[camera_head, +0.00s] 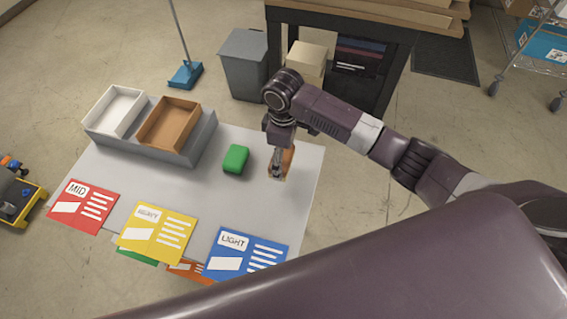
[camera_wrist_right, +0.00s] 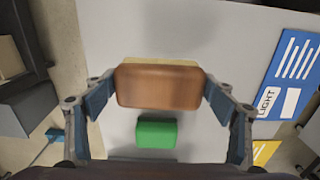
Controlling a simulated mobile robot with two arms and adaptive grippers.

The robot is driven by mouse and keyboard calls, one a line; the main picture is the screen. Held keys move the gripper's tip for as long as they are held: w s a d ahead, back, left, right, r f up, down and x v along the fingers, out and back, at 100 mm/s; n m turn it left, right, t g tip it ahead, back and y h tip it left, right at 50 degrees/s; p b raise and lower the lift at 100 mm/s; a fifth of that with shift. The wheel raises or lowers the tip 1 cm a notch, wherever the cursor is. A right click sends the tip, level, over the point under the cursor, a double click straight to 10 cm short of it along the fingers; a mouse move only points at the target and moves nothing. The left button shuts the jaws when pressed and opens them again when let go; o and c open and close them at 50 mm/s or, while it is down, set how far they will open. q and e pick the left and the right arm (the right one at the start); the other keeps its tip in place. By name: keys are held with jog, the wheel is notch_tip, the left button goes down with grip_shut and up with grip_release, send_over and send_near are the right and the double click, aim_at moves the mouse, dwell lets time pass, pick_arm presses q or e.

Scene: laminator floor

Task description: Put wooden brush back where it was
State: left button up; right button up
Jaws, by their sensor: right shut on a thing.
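The wooden brush (camera_wrist_right: 158,86) is a brown block with a paler strip along one side. My right gripper (camera_wrist_right: 159,92) is shut on it, one finger pressed to each end. In the head view the right gripper (camera_head: 278,165) points down at the right part of the grey table, and the brush (camera_head: 288,160) shows partly behind it. I cannot tell whether the brush touches the table. A green block (camera_head: 236,159) lies on the table just left of the gripper; it also shows in the wrist view (camera_wrist_right: 157,134). My left gripper is not in view.
A grey holder (camera_head: 190,148) with a white tray (camera_head: 114,112) and a brown tray (camera_head: 169,123) stands at the table's back left. Red (camera_head: 82,206), yellow (camera_head: 157,232) and blue (camera_head: 246,253) cards lie along the front. The table (camera_head: 195,188) is bare between.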

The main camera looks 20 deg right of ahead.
aim_at(283, 164)
notch_tip(283, 164, down, 3)
jog(key=shift+f+p, duration=0.15)
jog(key=shift+p, duration=0.15)
jog(key=shift+f, duration=0.55)
jog(key=shift+f, duration=0.2)
jog(key=o, duration=2)
jog(key=shift+c, duration=0.2)
notch_tip(283, 164, up, 12)
jog(key=shift+r+b, duration=0.2)
jog(key=shift+b, duration=0.75)
